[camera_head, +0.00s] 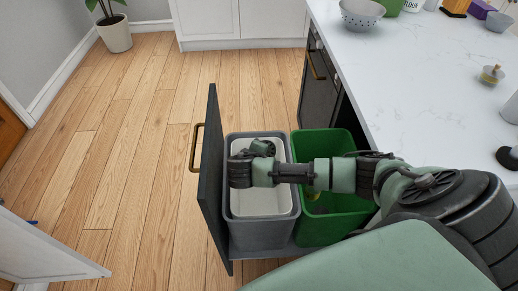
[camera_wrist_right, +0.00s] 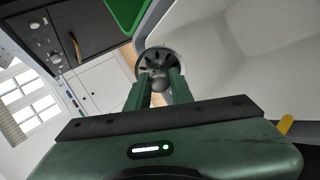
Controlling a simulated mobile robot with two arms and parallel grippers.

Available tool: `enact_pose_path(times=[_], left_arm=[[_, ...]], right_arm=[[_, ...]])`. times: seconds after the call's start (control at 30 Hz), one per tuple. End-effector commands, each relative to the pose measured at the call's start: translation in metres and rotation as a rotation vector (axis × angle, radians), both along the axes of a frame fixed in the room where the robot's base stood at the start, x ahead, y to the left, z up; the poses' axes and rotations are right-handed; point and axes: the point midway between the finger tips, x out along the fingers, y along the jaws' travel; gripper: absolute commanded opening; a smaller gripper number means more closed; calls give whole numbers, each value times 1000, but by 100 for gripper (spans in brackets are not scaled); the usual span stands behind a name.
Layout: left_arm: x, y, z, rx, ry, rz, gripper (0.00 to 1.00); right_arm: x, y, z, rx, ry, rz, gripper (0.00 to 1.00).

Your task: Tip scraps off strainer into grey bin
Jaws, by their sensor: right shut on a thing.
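The strainer (camera_wrist_right: 155,58) is a small round grey metal piece with slots, seen in the right wrist view. My right gripper (camera_wrist_right: 159,80) is shut on its central knob. The strainer looks tilted; I cannot make out scraps on it. In the head view my right arm reaches across the green bin, with its hand over the grey bin (camera_head: 262,234), and the strainer is hidden. The grey bin has a pale inner liner (camera_head: 260,205), which also fills the right of the wrist view (camera_wrist_right: 235,50). My left gripper is not in view.
The green bin (camera_head: 338,228) stands right of the grey bin in the same pull-out drawer, whose dark front (camera_head: 211,165) is at left. The white counter (camera_head: 430,90) borders the right, with a colander (camera_head: 362,14) at its far end. Wooden floor lies open at left.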

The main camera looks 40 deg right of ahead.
Motion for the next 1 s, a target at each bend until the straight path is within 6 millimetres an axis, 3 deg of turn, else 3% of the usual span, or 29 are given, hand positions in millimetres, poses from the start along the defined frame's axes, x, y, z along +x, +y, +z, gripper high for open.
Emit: enact_pose_path(times=[0.47,1.0], left_arm=[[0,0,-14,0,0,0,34],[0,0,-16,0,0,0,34]], right_arm=[[-1,1,-1,-57,-31,0,0],[-2,2,-1,-120,-66,-2,0]])
